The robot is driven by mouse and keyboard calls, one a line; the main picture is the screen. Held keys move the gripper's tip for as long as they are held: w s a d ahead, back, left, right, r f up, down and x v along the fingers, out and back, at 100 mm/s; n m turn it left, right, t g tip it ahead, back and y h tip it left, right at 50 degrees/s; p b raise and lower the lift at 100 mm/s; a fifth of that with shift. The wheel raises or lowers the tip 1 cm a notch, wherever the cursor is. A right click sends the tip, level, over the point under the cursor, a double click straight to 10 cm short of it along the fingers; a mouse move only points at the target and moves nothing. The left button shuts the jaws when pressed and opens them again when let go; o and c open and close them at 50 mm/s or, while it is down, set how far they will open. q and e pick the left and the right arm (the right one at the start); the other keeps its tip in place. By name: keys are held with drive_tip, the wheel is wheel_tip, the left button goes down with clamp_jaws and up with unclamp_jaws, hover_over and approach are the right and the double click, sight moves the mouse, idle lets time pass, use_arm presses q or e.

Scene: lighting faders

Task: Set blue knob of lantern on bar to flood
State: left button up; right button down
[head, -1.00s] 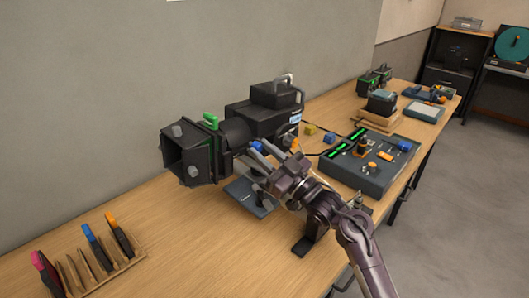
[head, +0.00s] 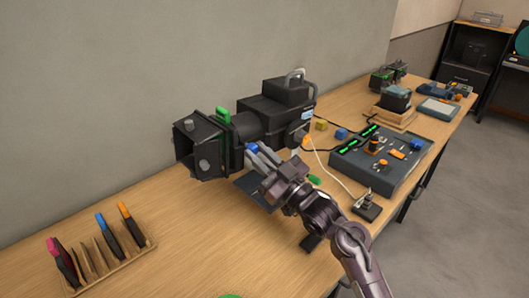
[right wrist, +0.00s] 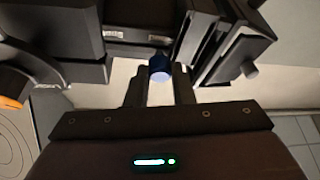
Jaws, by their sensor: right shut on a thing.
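The black lantern (head: 262,117) stands on the wooden table by the wall, its barn-door end to the left and a green tab (head: 223,114) on top. Its blue knob (head: 251,148) is on the side facing me; it also shows between the fingertips in the right wrist view (right wrist: 159,68). My right gripper (head: 255,155) is shut on the blue knob, with a finger on each side of it. Any marks around the knob are too small to read. My left gripper does not show.
A control desk (head: 345,160) with green-lit strips stands to the right. A wooden rack (head: 127,263) holding colored-tab frames is at the front left. A small black box with a pale cable (head: 369,208) sits near the front edge. The table between rack and lantern is clear.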

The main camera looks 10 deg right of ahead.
drive_tip(key=c, duration=1.2)
unclamp_jaws()
drive_tip(key=shift+s+a, duration=0.2)
drive_tip(key=shift+a, duration=0.05)
drive_tip(key=shift+c, duration=0.2)
drive_tip(key=shift+d, duration=0.1)
drive_tip(key=shift+s+d+f, duration=0.1)
drive_tip(key=shift+d+f, duration=0.1)
drive_tip(key=b+v, duration=0.2)
drive_tip(key=v, duration=0.5)
drive_tip(key=shift+b, duration=0.4)
drive_tip(key=shift+s, duration=0.15)
